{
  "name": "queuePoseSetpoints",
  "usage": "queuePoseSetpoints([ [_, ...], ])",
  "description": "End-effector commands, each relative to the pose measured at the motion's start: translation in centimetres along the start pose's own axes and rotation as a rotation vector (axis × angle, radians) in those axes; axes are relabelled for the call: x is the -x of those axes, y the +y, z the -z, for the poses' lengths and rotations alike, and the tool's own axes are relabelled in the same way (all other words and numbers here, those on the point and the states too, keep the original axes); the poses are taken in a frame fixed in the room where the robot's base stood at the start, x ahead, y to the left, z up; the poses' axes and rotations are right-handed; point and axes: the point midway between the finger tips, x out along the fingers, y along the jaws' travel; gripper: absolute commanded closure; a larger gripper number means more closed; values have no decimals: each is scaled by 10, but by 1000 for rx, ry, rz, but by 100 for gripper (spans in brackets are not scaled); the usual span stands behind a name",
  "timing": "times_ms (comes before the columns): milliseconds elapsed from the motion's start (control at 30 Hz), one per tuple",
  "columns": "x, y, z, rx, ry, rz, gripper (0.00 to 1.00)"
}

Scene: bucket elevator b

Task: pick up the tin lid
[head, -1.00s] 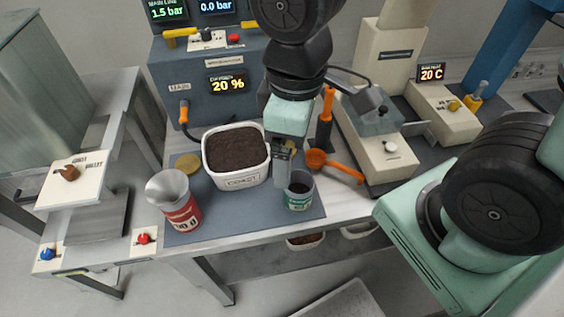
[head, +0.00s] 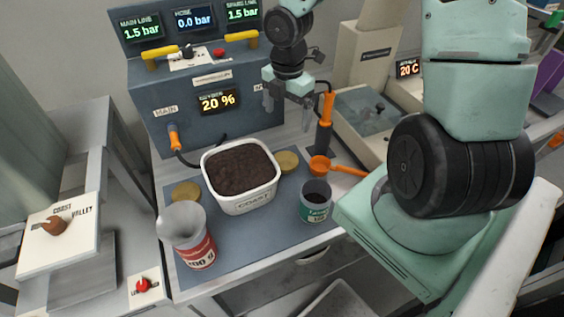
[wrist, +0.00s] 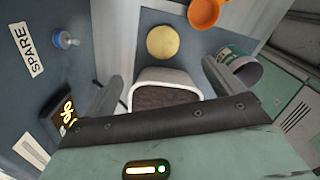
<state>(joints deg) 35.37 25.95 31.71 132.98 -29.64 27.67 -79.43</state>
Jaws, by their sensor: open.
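Two flat gold discs that look like lids lie on the blue-grey mat. One disc (head: 287,162) is at the back right of the white tub; the other disc (head: 186,192) is at its left. I cannot tell which is the tin lid. A green tin (head: 316,202) with dark contents stands open at the mat's right. My gripper (head: 288,108) is open and empty, raised behind and above the right-hand disc. In the wrist view, one gold disc (wrist: 162,42) shows beyond the gap between my fingers (wrist: 164,88), apart from them.
The white tub (head: 240,180) of dark grounds stands mid-mat. A red-and-silver can (head: 190,240) is at front left. An orange scoop (head: 335,167) and an orange-handled tool (head: 325,120) are to the right. A blue-grey machine (head: 205,110) stands behind.

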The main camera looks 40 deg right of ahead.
Motion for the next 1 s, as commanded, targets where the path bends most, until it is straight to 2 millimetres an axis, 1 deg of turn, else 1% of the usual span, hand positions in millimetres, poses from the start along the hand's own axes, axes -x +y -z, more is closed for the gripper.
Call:
queuePoseSetpoints([
  [33, -16, 0, 1, 2, 2, 4, 7],
  [200, -52, -1, 2, 2, 2, 4, 7],
  [333, -76, -1, 2, 1, 1, 4, 7],
  [433, -88, -1, 1, -1, 1, 3, 7],
  [667, -102, -1, 2, -1, 0, 2, 7],
  [900, -138, -5, 4, 0, 0, 3, 7],
  [1000, -145, -4, 4, -1, 0, 2, 7],
])
